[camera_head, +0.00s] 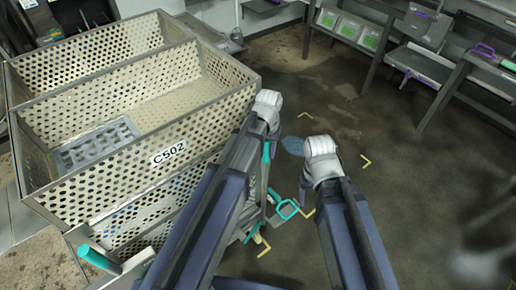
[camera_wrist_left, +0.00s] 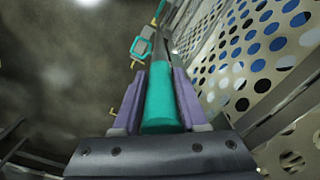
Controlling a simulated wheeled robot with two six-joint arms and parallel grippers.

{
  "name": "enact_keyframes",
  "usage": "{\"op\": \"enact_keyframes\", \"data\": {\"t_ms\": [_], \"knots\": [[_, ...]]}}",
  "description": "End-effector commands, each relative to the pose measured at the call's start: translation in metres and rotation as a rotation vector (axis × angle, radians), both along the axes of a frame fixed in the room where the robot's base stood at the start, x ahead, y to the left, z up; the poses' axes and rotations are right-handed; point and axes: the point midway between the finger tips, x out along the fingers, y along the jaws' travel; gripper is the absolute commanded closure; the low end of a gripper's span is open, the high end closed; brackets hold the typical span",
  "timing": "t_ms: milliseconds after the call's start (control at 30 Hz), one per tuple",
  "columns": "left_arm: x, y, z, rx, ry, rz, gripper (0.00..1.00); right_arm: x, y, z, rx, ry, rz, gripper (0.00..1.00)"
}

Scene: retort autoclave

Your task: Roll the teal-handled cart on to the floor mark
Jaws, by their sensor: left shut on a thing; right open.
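The cart (camera_head: 70,231) stands at the left in the head view, carrying a large perforated metal basket (camera_head: 217,124) labelled C502. My left gripper (camera_wrist_left: 160,82) is shut on an upright teal handle (camera_wrist_left: 161,108) beside the perforated wall. In the head view, a teal piece (camera_head: 266,152) shows next to my left arm, whose white end hides the jaws. My right gripper (camera_head: 321,155) is open and empty over the floor, to the right of the cart. Yellow corner brackets (camera_head: 366,161) mark the floor right of the cart; another (camera_head: 263,246) is by its near side.
A teal loop (camera_head: 287,209) sticks out low at the cart's right side. A grey tray (camera_head: 97,145) lies in the basket. Benches with green-and-white packs (camera_head: 348,29) and purple-handled trays (camera_head: 420,65) line the upper right. The dark floor between is clear.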

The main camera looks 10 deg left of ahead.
Motion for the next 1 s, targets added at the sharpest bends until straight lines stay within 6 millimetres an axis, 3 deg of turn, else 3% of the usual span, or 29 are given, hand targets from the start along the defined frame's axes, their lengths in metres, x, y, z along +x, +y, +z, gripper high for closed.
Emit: {"op": "enact_keyframes", "data": {"t_ms": [33,267,667,700,900,1000], "knots": [[-0.012,-0.018,0.0,-0.023,0.013,-0.017,1.0,0.0,0.0,0.0,0.0,0.0,0.0,0.3],[-0.03,-0.041,0.0,-0.023,0.014,-0.016,1.0,0.0,0.0,0.0,0.0,0.0,0.0,0.3],[-0.025,-0.042,0.001,-0.017,0.0,-0.008,1.0,0.0,0.0,0.001,0.0,0.0,0.0,0.3],[-0.024,-0.041,0.001,-0.015,0.0,-0.007,0.54,0.0,0.0,0.001,0.0,0.0,0.0,0.3],[-0.022,-0.039,0.001,-0.013,0.0,-0.003,0.31,0.0,0.0,0.001,0.0,0.0,0.0,0.3],[-0.022,-0.039,0.001,-0.013,0.0,-0.003,0.3,0.0,0.0,0.0,0.0,0.0,0.0,0.3]]}}
